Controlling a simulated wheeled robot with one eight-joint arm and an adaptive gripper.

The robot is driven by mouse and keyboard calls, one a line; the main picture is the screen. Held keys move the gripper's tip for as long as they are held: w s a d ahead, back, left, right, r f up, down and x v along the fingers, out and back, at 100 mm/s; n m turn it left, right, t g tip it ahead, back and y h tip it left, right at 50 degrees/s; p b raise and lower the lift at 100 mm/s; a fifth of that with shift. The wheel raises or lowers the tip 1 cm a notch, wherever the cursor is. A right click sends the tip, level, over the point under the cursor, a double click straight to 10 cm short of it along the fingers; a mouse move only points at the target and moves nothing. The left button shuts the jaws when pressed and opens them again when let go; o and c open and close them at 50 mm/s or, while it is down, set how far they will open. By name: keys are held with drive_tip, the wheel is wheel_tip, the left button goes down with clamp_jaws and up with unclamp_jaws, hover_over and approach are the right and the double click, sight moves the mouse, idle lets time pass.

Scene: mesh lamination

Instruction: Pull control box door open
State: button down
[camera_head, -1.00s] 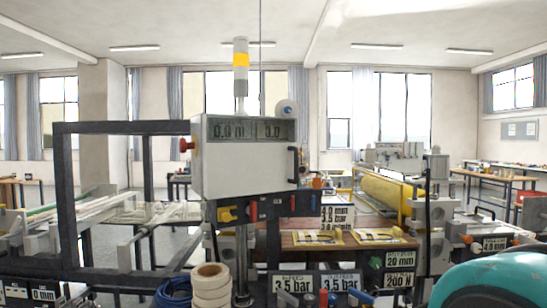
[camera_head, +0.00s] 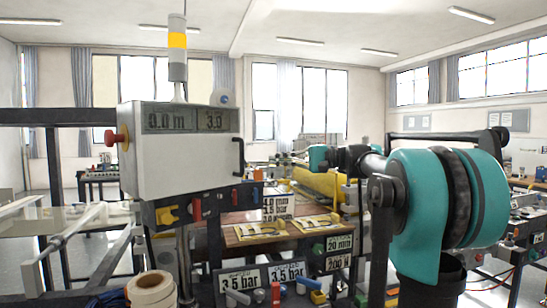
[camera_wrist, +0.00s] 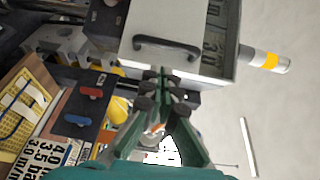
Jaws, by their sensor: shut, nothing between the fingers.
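The control box (camera_head: 180,165) is a pale box with a display window and a red knob on its left side. Its door looks shut. A black bar handle (camera_head: 238,157) is on the right face; it also shows in the wrist view (camera_wrist: 166,48). In the wrist view my gripper (camera_wrist: 162,74) has its green fingers brought together, with nothing between them. The fingertips appear just below the handle in that picture; whether they touch it I cannot tell. In the head view my teal arm reaches in from the right towards the box, with a gap to the handle.
A stack light (camera_head: 177,50) stands on top of the box. Below it are coloured switches (camera_head: 197,209) and a wooden table (camera_head: 225,238) with yellow-framed pieces. White tape rolls (camera_head: 152,290) and pressure signs (camera_head: 287,274) are in front. A yellow roller (camera_head: 318,182) lies behind.

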drive_tip(key=r, duration=0.1)
approach(234, 155)
drive_tip(key=a, duration=0.5)
drive_tip(key=shift+w+a+f, duration=0.1)
drive_tip(key=shift+w+f, duration=0.05)
drive_tip(key=shift+w, duration=0.1)
drive_tip(key=shift+s, duration=0.1)
